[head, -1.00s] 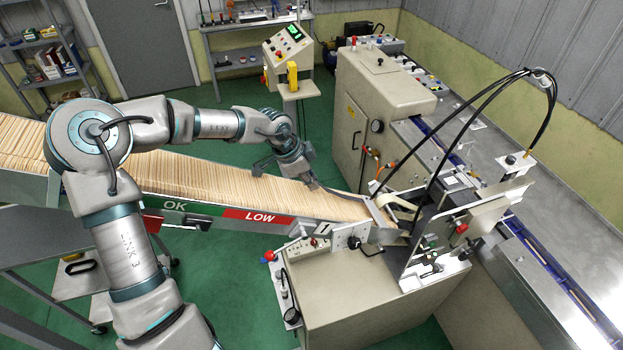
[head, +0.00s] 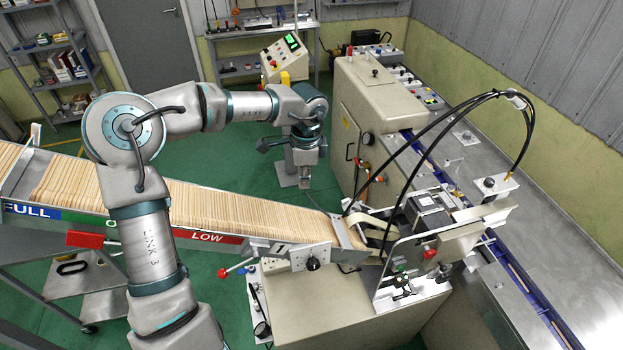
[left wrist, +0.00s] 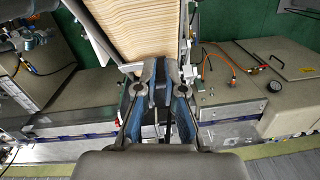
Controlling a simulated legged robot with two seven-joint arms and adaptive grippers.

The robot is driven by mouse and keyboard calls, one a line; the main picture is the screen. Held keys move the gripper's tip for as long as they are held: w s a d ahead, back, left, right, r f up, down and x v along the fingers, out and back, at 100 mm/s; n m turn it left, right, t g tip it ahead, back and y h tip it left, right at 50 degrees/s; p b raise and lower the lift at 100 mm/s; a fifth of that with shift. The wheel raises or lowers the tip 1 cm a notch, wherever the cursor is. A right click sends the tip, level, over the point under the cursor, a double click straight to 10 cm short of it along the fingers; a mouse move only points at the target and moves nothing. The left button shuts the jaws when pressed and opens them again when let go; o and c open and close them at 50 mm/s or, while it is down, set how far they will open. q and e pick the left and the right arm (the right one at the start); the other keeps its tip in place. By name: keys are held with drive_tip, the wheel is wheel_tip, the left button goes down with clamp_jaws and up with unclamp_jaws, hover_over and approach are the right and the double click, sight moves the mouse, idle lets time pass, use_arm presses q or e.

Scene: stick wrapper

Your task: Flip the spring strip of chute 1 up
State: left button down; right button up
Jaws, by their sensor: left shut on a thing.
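The chute (head: 262,246) slopes down to the right, packed with wooden sticks (head: 230,208). My left gripper (head: 305,184) points down above the far side of the chute's lower end. It is shut on the spring strip (head: 326,202), a thin dark line running from the fingertips toward the bracket at the chute's lower end. The gripped part is hidden by the fingers. In the left wrist view the blue-grey fingers (left wrist: 158,78) are close together at the lower end of the stick bed (left wrist: 150,32). My right gripper is not in view.
The feeding head (head: 425,235) with black hoses (head: 450,125) stands right of the chute's lower end. A beige cabinet (head: 355,115) stands behind it.

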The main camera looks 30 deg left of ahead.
use_arm(q)
drive_tip(key=shift+w+d+r, duration=0.15)
drive_tip(key=shift+d+r, duration=0.05)
drive_tip(key=shift+d, duration=0.1)
drive_tip(key=shift+a, duration=0.55)
drive_tip(key=c, duration=1.4)
unclamp_jaws()
drive_tip(key=shift+o, duration=0.6)
drive_tip(key=shift+d, duration=0.1)
wheel_tip(320, 180, up, 12)
drive_tip(key=shift+d, duration=0.2)
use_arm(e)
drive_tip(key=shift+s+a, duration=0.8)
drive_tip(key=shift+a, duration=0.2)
use_arm(q)
drive_tip(key=shift+s+f, duration=0.15)
drive_tip(key=shift+s, duration=0.05)
